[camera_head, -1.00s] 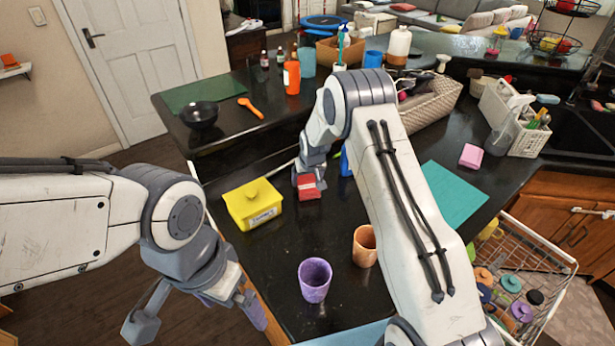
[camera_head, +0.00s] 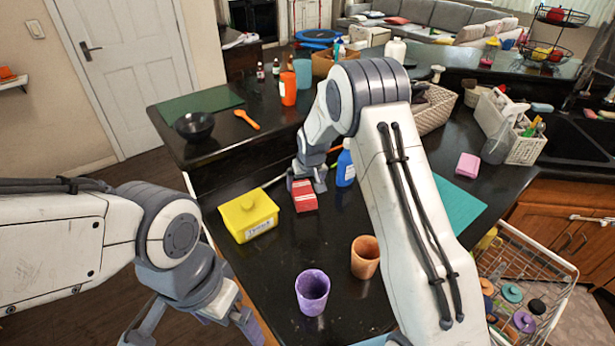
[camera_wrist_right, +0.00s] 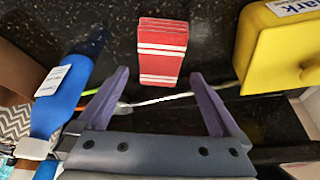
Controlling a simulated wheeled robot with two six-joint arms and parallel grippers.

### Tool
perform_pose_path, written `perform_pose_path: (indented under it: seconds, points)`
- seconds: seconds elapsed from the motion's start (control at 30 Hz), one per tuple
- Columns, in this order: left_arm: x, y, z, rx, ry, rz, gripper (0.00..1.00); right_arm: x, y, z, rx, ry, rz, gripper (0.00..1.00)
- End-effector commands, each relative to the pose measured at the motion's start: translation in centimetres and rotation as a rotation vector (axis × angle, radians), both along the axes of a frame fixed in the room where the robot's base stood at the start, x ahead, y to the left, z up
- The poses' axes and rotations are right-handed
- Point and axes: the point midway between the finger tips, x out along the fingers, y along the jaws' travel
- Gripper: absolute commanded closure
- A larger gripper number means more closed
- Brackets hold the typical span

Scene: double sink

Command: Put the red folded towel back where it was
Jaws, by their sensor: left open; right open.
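The red folded towel (camera_head: 305,196), with white stripes, lies on the black counter just right of the yellow lidded box (camera_head: 249,215). My right gripper (camera_head: 307,179) is at the towel's far end, partly hidden by its own arm. In the right wrist view the towel (camera_wrist_right: 162,45) lies beyond and between the open fingertips (camera_wrist_right: 160,78), with nothing gripped. My left gripper (camera_head: 195,325) is low at the left, off the counter's edge, open and empty, partly cut off by the frame.
A blue bottle (camera_head: 345,165) stands close right of my right gripper. A purple cup (camera_head: 312,292) and an orange cup (camera_head: 365,257) stand nearer the front. A teal mat (camera_head: 458,205) and a pink block (camera_head: 467,165) are to the right. Counter between towel and cups is clear.

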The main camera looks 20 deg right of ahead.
Motion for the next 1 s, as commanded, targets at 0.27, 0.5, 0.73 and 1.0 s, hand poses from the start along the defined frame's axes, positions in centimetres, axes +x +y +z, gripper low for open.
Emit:
perform_pose_path:
  seconds: [0.27,0.5,0.73,1.0]
  points:
    - [0.0,0.0,-1.5,0.000,0.000,-0.001,0.00,-2.0,0.0,4.9,0.000,-0.003,0.000,0.00]
    - [0.0,0.0,-1.7,0.000,0.000,-0.001,0.00,-2.8,0.0,6.6,0.000,0.001,0.000,0.00]
    - [0.0,0.0,-1.7,0.000,0.000,-0.001,0.00,-2.8,0.0,6.7,0.000,0.001,0.000,0.00]
    - [0.0,0.0,-1.3,0.000,0.000,-0.001,0.00,-2.4,0.0,5.6,0.000,0.004,0.001,0.00]
